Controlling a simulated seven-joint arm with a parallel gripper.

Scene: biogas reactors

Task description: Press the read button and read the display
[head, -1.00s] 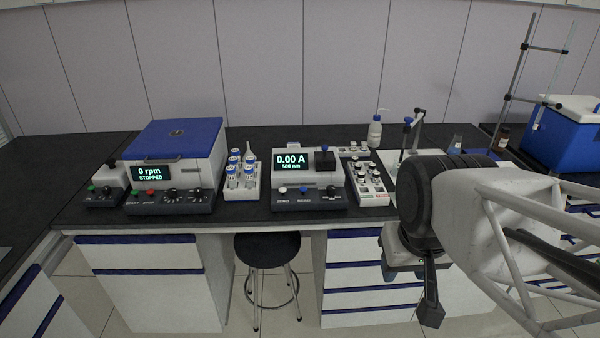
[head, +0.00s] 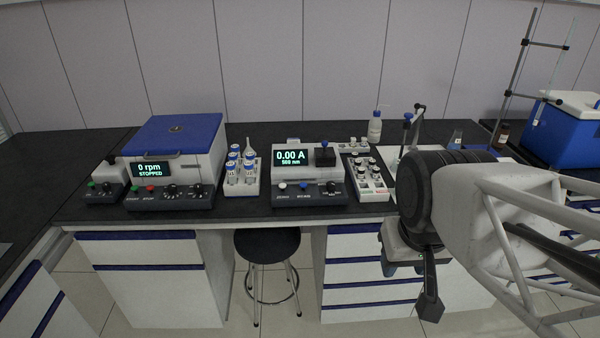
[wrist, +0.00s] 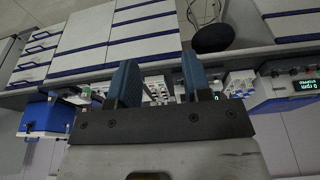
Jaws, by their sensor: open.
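The photometer (head: 309,163) stands on the bench in the middle of the head view. Its display (head: 290,157) is lit and shows "0.00 A" and "500 nm". On its front panel are a white button (head: 283,186) and, to the right, a blue button (head: 304,185); the small labels beneath are hard to read. My gripper (head: 429,290) hangs in front of the bench, right of the photometer and apart from it. In the wrist view my gripper (wrist: 158,82) has its two blue fingers spread, with nothing held between them.
A centrifuge (head: 178,158) showing "0 rpm STOPPED" and a bottle rack (head: 242,172) stand left of the photometer. A vial rack (head: 368,178) stands close on its right. A wash bottle (head: 375,127) is behind. A stool (head: 267,243) is below the bench edge.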

